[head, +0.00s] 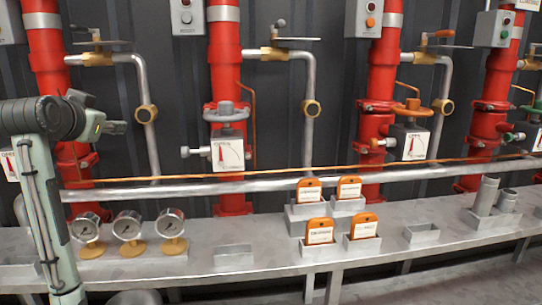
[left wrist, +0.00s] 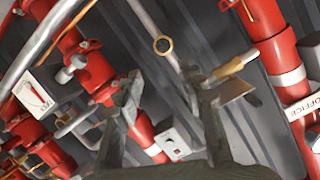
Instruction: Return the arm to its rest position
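My left arm (head: 48,205) rises at the left edge of the head view and bends at the top. Its left gripper (head: 117,127) points right, in front of the leftmost red pipe, above the shelf. In the left wrist view, the gripper's (left wrist: 165,88) two fingers stand apart with nothing held between them. Red pipes, a grey pipe and a brass valve show beyond them; whether the fingers touch anything is not shown, but no contact is visible. My right gripper is not in view.
A metal shelf (head: 270,258) holds three gauges (head: 127,226), several orange tags (head: 320,231) and grey cups (head: 486,197). Behind are red pipes (head: 226,65), brass valves (head: 273,53), handwheels (head: 227,111) and a horizontal grey pipe (head: 260,186). The shelf between gauges and tags is mostly clear.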

